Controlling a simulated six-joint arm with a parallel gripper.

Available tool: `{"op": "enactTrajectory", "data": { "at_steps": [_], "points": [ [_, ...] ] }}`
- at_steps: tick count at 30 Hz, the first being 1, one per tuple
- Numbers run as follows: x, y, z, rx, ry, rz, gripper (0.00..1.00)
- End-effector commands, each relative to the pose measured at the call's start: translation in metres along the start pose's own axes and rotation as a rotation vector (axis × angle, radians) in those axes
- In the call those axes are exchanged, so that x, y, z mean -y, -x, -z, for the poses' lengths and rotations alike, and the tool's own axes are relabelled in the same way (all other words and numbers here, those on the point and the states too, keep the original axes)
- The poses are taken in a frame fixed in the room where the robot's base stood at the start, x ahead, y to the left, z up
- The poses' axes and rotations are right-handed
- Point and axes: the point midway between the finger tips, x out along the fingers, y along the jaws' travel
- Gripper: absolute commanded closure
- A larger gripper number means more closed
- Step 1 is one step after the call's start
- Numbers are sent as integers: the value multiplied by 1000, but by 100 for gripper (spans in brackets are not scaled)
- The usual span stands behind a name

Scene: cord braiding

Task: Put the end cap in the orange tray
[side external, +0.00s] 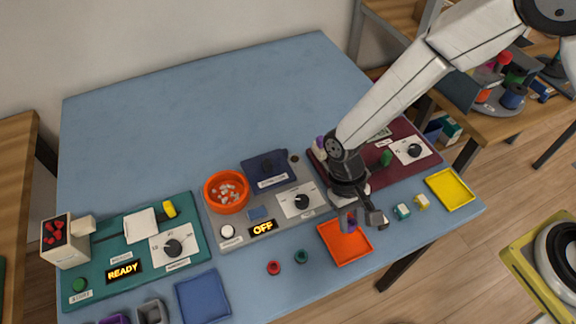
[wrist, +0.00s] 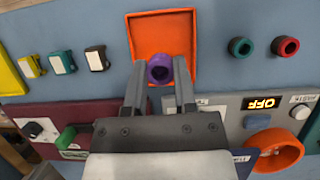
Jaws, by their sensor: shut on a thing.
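A purple end cap (wrist: 159,70), round with a dark hole, is between the fingertips of my gripper (wrist: 160,75) in the wrist view. My gripper is shut on it. In the side external view my gripper (side external: 360,219) is above the orange tray (side external: 345,250), and the end cap (side external: 348,221) shows between the fingers. The orange tray also shows in the wrist view (wrist: 160,22), behind and around the end cap. It is square with a low rim, and its visible floor is empty. The fingers hide part of the tray.
Red (side external: 274,268) and green (side external: 301,256) round caps lie left of the tray. Small blocks (side external: 402,211) and a yellow tray (side external: 450,189) lie to its right. A grey panel (side external: 232,258) with an orange bowl (side external: 226,191) stands left; a maroon panel (side external: 425,172) is behind. The table's back is clear.

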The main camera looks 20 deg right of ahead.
Motion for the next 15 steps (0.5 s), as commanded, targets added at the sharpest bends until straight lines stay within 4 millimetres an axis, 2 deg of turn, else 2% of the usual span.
{"op": "enactTrajectory", "data": {
  "at_steps": [15],
  "points": [
    [0, -28, 12, 1, -3, 0, 100]
  ]
}}
